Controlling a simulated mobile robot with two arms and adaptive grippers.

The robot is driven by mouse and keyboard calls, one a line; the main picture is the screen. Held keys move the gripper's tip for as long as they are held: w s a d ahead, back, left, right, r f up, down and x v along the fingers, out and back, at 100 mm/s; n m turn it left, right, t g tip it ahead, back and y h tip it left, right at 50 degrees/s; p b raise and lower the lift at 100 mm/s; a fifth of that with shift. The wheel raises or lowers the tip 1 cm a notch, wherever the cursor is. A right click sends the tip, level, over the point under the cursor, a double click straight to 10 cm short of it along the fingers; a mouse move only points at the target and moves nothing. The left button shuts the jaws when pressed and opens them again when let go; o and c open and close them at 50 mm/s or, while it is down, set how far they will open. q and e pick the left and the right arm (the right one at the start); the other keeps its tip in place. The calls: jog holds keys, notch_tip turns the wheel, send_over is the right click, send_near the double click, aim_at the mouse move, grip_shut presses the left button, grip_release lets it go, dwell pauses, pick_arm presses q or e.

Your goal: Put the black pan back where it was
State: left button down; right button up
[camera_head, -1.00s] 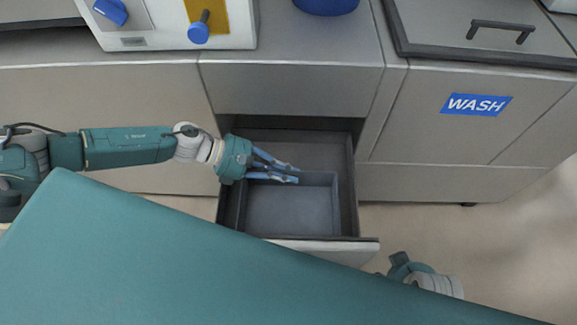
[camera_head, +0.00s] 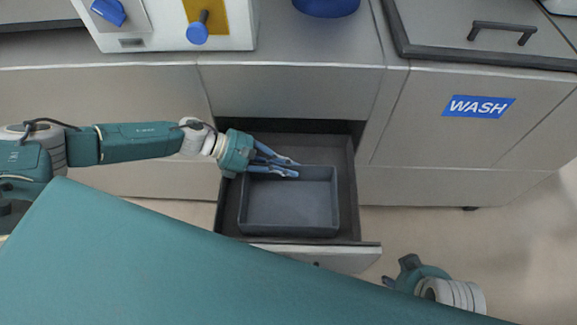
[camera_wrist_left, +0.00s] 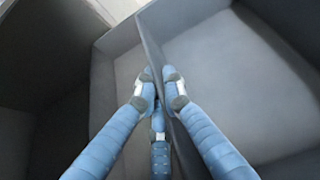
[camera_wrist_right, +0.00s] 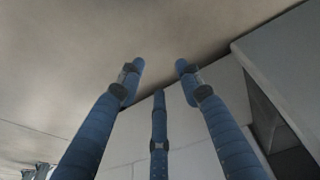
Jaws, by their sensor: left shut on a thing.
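The black pan (camera_head: 290,208) is a dark rectangular tray in the open drawer (camera_head: 346,200) in the head view. Its far wall is between the fingers of my left gripper (camera_head: 294,168), which is shut on it. The left wrist view shows the fingers (camera_wrist_left: 160,86) on both sides of that thin wall. The pan sits within the drawer's outline and seems slightly raised, but I cannot tell whether it touches the drawer floor. My right gripper, at the lower right of the head view, is mostly hidden; its wrist view shows the fingers (camera_wrist_right: 160,75) apart and empty.
The drawer's pale front (camera_head: 320,257) sticks out from the grey cabinet. A cabinet panel marked WASH (camera_head: 478,106) is to the right. A white device with blue knobs (camera_head: 170,25) and a blue round object (camera_head: 326,5) stand on the counter.

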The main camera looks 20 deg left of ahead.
pick_arm(q)
jog(key=c, duration=1.9)
grip_release()
pick_arm(e)
jog(key=shift+r, duration=0.2)
pick_arm(q)
jog(key=shift+o, duration=0.2)
jog(key=shift+r, duration=0.1)
